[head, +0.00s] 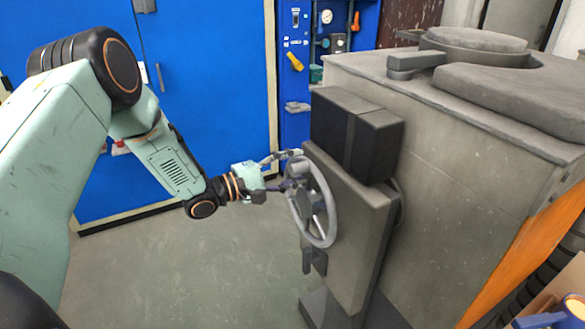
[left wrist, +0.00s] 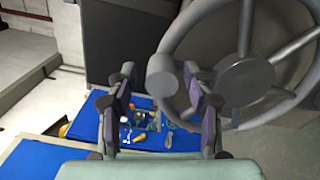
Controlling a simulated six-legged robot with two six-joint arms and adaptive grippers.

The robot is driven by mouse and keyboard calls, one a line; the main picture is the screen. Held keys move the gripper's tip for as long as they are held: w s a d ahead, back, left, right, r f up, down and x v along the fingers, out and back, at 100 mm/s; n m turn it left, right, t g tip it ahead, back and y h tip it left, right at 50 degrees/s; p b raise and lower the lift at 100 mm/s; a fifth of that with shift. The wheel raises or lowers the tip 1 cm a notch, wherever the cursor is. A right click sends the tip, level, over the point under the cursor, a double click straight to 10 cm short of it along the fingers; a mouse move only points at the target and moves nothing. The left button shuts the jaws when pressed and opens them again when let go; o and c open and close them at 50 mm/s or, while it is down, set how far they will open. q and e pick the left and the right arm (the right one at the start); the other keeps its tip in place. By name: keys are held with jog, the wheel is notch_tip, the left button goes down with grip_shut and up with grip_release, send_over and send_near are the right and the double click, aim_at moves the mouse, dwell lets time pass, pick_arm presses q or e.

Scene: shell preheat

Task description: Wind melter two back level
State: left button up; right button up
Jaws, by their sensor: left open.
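The melter (head: 440,150) is a big grey block at the right of the head view. A grey handwheel (head: 331,215) with spokes is mounted on the side of its dark pedestal. The handwheel also fills the upper right of the left wrist view (left wrist: 246,82), with a round knob (left wrist: 161,75) on its rim. My left gripper (head: 291,170) is at the wheel's upper left rim. In the left wrist view its two fingers (left wrist: 160,105) are apart, with the knob beyond and between them. I cannot tell whether they touch it. My right gripper is not in view.
A dark box (head: 357,133) sits on top of the pedestal, close above the wheel. Blue doors (head: 200,80) and a blue tool panel (head: 297,70) stand behind. An orange panel (head: 530,250) is at the lower right. The grey floor (head: 190,275) left of the wheel is clear.

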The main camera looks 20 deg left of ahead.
pick_arm(q)
jog(key=shift+s, duration=0.15)
jog(key=v, duration=1.1)
jog(key=shift+s+a, duration=0.3)
dwell(0.4)
